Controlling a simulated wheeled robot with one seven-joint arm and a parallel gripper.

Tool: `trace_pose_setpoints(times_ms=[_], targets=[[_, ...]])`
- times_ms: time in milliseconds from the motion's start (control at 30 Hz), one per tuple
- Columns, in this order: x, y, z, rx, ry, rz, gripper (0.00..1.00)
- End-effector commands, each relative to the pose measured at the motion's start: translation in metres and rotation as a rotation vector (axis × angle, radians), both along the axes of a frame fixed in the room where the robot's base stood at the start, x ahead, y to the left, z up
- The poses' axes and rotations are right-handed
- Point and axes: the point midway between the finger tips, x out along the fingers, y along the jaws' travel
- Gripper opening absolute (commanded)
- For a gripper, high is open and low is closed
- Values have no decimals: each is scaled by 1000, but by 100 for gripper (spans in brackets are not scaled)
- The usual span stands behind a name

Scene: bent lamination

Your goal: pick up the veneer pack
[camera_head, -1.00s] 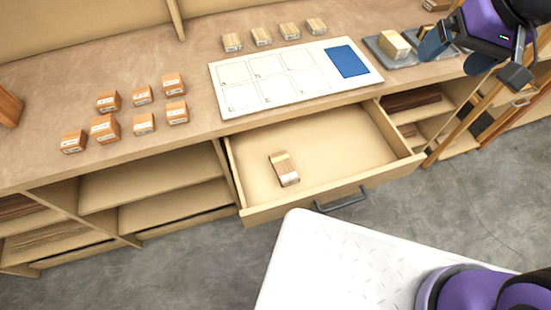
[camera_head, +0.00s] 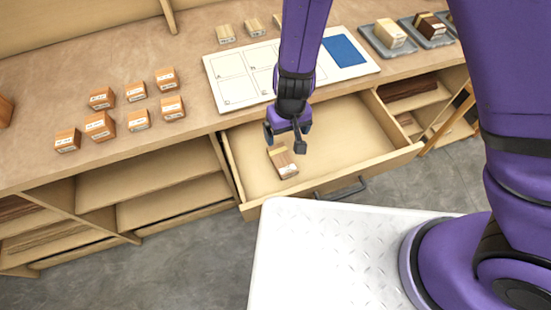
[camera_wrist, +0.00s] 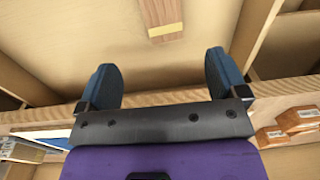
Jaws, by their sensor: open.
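The veneer pack, a small brown wooden block with a paler band (camera_head: 284,163), lies in the open drawer (camera_head: 345,165), left of its middle. It also shows in the wrist view (camera_wrist: 162,18) at the top, beyond and between the fingertips. My gripper (camera_head: 287,138) hangs over the drawer, just above and behind the pack in the head view. Its two blue-padded fingers (camera_wrist: 158,70) are apart with nothing between them. The gripper looks apart from the pack; the exact height is hard to tell.
Several labelled orange-brown blocks (camera_head: 138,120) stand on the bench at left. A white board with outlined boxes and a blue patch (camera_head: 344,55) lies behind the drawer. Grey trays at back right hold a pale block (camera_head: 390,33) and a dark block (camera_head: 429,25). The drawer walls surround the pack.

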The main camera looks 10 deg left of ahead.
Motion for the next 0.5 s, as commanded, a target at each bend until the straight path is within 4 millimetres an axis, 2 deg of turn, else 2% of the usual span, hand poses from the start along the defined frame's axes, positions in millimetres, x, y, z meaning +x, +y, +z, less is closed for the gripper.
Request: trace_pose_setpoints(times_ms=[100, 267, 500], targets=[[-7, 2, -19, -28, -3, 17, 92], [-10, 3, -30, -40, -6, 23, 92], [-10, 2, -62, -42, -3, 21, 92]])
